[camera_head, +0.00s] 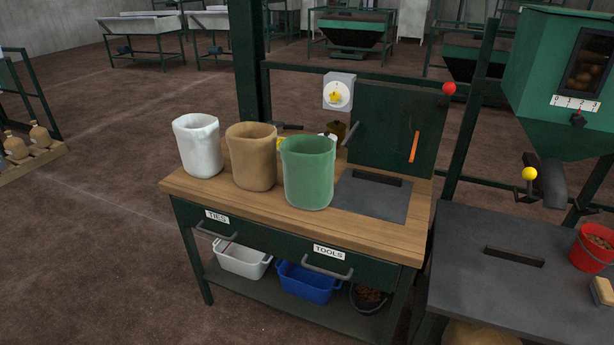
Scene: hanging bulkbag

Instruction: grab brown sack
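The brown sack (252,158) stands upright and open-topped on the wooden workbench top (385,236). It is in the middle of a row, with a white sack (198,147) on its left and a green sack (308,173) on its right. The green sack stands slightly nearer and overlaps or nearly touches its right edge. Neither of my grippers shows in the head view, so nothing is seen holding the brown sack.
Behind the sacks are small items and a dial box (338,92). A dark green panel (396,130) rises at the bench's back right. A grey table (480,285) with a red bucket (592,247) stands at right. Floor is clear at front left.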

